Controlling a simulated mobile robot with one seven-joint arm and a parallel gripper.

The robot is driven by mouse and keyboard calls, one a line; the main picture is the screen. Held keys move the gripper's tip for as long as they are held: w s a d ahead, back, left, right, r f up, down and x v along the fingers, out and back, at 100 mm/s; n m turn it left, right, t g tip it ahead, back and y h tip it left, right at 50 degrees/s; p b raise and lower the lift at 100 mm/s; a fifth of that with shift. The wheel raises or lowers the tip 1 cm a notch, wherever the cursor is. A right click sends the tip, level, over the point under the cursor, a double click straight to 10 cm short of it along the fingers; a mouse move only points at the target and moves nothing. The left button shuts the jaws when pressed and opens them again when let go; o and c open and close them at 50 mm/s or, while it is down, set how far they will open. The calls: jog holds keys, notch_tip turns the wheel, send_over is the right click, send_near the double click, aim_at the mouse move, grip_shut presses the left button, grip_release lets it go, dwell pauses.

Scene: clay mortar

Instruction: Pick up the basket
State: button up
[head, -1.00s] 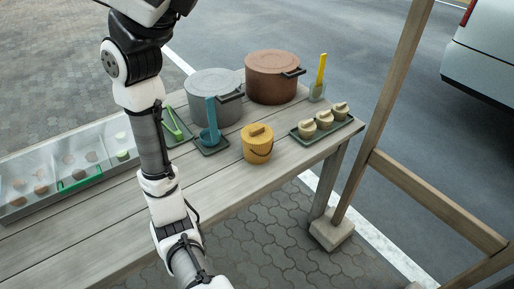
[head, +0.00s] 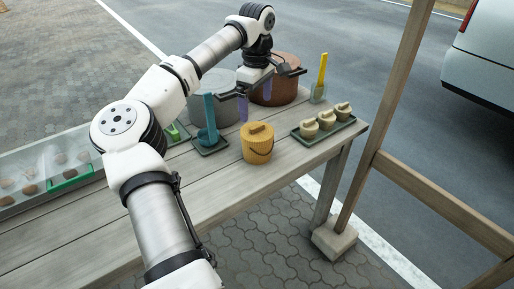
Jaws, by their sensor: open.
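The basket (head: 257,144) is a small yellow, round, woven-looking container with a lid knob and a dark handle hanging at its front. It stands upright on the wooden table (head: 225,186) near the front edge. My gripper (head: 255,106) is above and just behind the basket, with its fingers pointing down and apart. The gripper is open, and nothing shows between the fingers. The basket appears free of the fingers; the exact gap in depth cannot be told.
A grey pot (head: 213,92) and a brown pot (head: 288,92) stand behind. A blue ladle (head: 210,120) rests on a small tray at left. A green tray (head: 338,131) with several lidded cups is at right. A yellow-handled scoop (head: 321,78) stands behind it. Front planks are clear.

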aim_at(257, 131)
notch_tip(257, 131, down, 13)
jog(key=shift+d+p, duration=0.1)
jog(key=shift+p, duration=0.5)
jog(key=c, duration=0.9)
jog(key=shift+r, duration=0.1)
